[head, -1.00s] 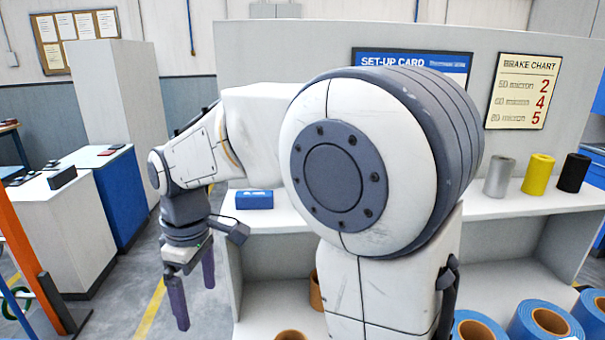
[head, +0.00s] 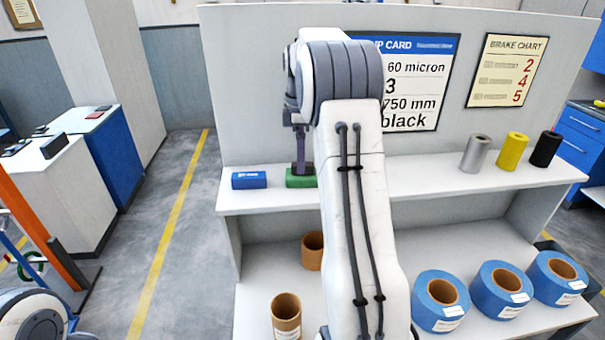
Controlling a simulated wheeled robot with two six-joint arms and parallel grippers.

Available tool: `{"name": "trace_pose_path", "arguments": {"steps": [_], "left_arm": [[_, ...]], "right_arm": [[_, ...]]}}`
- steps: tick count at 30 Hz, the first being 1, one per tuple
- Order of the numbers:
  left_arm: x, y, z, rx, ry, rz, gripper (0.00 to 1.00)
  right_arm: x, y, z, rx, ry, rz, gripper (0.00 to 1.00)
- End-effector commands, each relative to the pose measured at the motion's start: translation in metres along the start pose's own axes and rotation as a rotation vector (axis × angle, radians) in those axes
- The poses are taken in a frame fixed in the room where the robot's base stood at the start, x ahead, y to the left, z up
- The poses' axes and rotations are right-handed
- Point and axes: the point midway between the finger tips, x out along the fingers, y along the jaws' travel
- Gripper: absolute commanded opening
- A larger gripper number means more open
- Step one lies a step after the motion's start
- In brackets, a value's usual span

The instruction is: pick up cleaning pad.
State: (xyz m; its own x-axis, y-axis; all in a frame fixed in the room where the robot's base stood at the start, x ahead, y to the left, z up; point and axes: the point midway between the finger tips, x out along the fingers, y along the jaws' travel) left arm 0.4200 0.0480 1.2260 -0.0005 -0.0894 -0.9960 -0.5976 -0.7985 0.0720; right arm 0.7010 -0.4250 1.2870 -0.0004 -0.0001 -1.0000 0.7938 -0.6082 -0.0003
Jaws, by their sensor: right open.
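A small green block (head: 294,181), possibly the cleaning pad, lies on the upper shelf. My own arm hides the gripper's upper part and the right end of the green block. My left gripper is not in view.
The shelf (head: 430,183) holds a grey roll (head: 475,154), a yellow roll (head: 511,151) and a black roll (head: 545,149) at the right. Below are brown tubes (head: 286,315) and blue coils (head: 440,301). A set-up card (head: 420,85) hangs behind.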

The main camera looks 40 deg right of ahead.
Motion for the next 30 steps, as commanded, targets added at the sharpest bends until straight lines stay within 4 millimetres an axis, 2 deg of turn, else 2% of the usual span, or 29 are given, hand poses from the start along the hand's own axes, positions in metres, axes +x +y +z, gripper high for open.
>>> {"name": "trace_pose_path", "arguments": {"steps": [7, 12, 20, 21, 26, 27, 30], "left_arm": [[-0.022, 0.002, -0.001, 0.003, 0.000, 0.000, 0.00], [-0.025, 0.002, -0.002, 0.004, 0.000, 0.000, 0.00], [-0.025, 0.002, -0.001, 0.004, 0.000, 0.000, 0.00], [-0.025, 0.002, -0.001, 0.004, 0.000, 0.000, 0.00], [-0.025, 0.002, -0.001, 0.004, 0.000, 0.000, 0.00], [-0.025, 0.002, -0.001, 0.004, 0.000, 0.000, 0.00], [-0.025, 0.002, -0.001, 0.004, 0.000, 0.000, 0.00]], "right_arm": [[0.028, -0.002, 0.006, 0.001, -0.001, -0.006, 1.00], [0.049, -0.001, 0.005, 0.000, 0.000, -0.003, 1.00], [0.052, -0.001, 0.005, 0.001, 0.000, 0.001, 1.00], [0.052, -0.001, 0.005, 0.001, 0.000, 0.001, 0.85], [0.052, -0.001, 0.005, 0.001, 0.000, 0.001, 0.23], [0.052, -0.001, 0.005, 0.001, 0.000, 0.001, 0.18], [0.052, -0.001, 0.005, 0.001, 0.000, 0.001, 0.18]]}}
